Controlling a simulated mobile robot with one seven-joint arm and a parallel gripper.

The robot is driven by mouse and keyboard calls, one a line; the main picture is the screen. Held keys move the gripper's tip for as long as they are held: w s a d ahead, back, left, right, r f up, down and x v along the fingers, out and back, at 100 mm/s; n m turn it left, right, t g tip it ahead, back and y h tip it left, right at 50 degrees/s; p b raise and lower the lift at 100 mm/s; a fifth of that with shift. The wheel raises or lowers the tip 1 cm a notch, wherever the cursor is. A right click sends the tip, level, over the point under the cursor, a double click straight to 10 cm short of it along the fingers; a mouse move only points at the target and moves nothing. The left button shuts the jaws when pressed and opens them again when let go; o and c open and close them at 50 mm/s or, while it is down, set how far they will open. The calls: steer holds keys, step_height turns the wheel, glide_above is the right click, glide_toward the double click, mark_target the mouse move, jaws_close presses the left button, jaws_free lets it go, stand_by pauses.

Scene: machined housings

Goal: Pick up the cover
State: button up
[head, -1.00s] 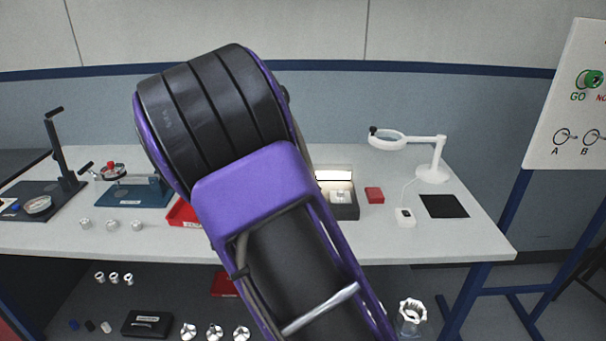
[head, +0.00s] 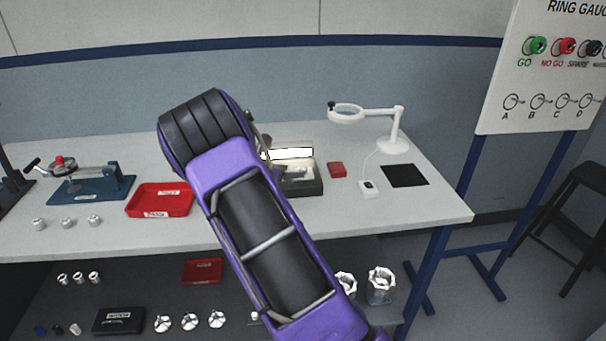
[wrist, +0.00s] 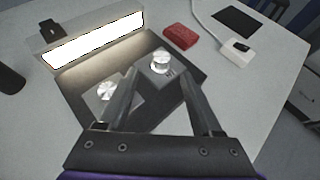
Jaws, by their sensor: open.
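In the wrist view two shiny metal parts stand on the dark base of a lit inspection box. One is a round, short cylindrical part (wrist: 160,62) on a grey patch. The other is a round, bright-faced part (wrist: 107,90) to the left. I cannot tell for sure which is the cover. My gripper (wrist: 158,74) is open and empty. Its fingers point toward the cylindrical part, which shows between and just beyond the tips; the left finger passes close to the bright-faced part. In the head view my arm hides most of the gripper.
The inspection box (head: 312,187) has a bright light panel (wrist: 95,38) at its back. A red box (head: 337,170), a white device (head: 368,190), a black mat (head: 405,176) and a magnifier lamp (head: 393,145) stand to its right. A red tray (head: 160,200) lies left of my arm.

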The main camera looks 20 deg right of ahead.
mark_target(302, 168)
steer(key=x, duration=0.4)
steer(key=shift+d+r, duration=0.25)
steer(key=shift+d, duration=0.15)
steer(key=shift+w+d+f, duration=0.25)
steer(key=shift+w+d, duration=0.1)
jaws_close()
